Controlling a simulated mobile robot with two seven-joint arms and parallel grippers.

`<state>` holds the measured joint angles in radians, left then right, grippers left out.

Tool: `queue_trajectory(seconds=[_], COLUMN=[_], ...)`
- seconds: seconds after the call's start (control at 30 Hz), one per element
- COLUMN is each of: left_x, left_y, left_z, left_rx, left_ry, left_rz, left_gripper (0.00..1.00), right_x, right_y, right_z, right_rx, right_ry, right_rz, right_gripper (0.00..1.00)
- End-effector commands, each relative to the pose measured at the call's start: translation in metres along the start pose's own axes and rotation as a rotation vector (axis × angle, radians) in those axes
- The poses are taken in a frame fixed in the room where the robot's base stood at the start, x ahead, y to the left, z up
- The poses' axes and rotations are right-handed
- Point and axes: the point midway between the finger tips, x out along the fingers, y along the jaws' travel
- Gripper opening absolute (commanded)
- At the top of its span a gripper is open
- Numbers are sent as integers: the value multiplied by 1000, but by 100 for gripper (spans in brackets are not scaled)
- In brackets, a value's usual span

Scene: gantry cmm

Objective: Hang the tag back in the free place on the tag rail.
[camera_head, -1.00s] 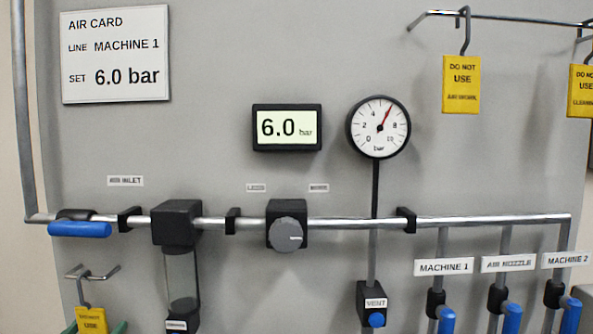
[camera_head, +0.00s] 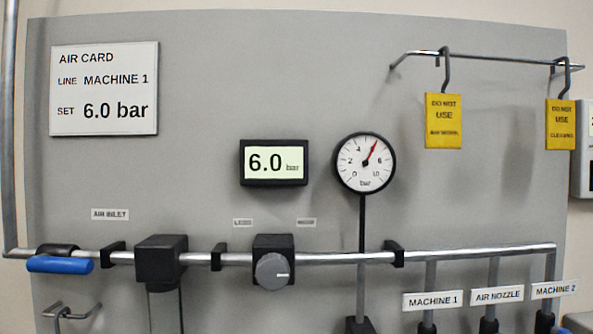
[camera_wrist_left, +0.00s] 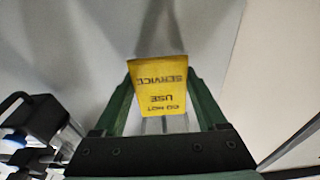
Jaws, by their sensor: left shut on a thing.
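A yellow tag (camera_wrist_left: 157,95) reading "DO NOT USE SERVICE" upside down shows in the left wrist view, between the green fingers of my left gripper (camera_wrist_left: 159,78), which is shut on it. Its hook is not clearly seen. The tag rail (camera_head: 500,61) is at the upper right of the head view. Two yellow tags hang from it by hooks: a left tag (camera_head: 443,120) near the rail's left part and a right tag (camera_head: 560,124) near its right end. The rail between them is bare. Neither gripper shows in the head view.
Below the rail, the grey panel (camera_head: 480,200) is clear down to the pipe (camera_head: 480,251). A gauge (camera_head: 364,162) and a display (camera_head: 273,163) stand left of the tags. A small bracket (camera_head: 62,312) at the lower left shows no tag in its visible part.

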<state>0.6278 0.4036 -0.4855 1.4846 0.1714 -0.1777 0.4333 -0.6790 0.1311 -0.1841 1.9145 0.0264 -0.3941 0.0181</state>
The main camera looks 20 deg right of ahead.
Motion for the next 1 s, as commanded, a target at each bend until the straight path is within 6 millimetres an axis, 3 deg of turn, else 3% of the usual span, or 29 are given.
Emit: queue_trajectory(seconds=[0.6,1.0], left_x=[4,4], left_y=[0,0], left_z=[-26,-28], left_rx=[0,0], left_ry=[1,1], left_rz=[0,0], left_gripper=[38,38], right_x=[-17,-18], right_y=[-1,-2], right_z=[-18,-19], right_rx=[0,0], right_ry=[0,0], right_rz=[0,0], right_gripper=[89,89])
